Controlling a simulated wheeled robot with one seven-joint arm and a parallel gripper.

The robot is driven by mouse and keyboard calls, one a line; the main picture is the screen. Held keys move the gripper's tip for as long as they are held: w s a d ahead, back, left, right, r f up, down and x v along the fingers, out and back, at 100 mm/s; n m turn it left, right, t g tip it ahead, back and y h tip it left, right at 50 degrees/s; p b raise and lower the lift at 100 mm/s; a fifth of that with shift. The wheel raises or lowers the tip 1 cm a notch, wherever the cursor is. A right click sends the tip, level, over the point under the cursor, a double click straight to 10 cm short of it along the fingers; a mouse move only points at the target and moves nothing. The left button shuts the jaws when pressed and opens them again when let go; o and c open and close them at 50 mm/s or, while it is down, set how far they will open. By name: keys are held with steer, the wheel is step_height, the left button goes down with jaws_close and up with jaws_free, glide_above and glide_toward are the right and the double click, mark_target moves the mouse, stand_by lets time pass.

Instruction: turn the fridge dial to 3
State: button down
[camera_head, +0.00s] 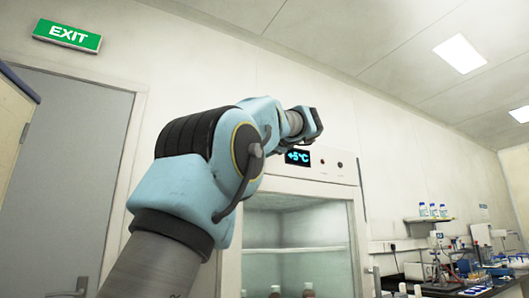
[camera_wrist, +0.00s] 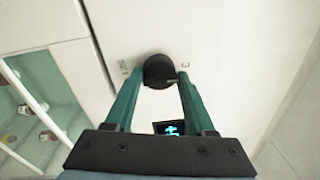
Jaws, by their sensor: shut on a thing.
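The fridge dial (camera_wrist: 158,69) is a round black knob on the white front panel in the wrist view. My gripper (camera_wrist: 160,78) has its two green fingers closed on the dial, one on each side. A small pointer mark shows at the dial's right edge. The dial is hidden behind my arm and wrist there. The display also shows partly between my fingers in the wrist view (camera_wrist: 168,128).
The fridge's glass door (camera_head: 297,245) is below the panel, with bottles on shelves inside. A grey door (camera_head: 65,150) and an EXIT sign (camera_head: 67,36) are at the left. A bench with lab equipment (camera_head: 450,265) is at the right.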

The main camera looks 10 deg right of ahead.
steer(key=shift+f, duration=0.3)
steer(key=c, duration=0.7)
jaws_free()
steer(key=o, duration=0.4)
steer(key=shift+r, duration=0.2)
steer(key=b+v, duration=0.3)
steer(key=v, duration=0.7)
steer(key=shift+s+d, duration=0.1)
steer(key=shift+s, duration=0.3)
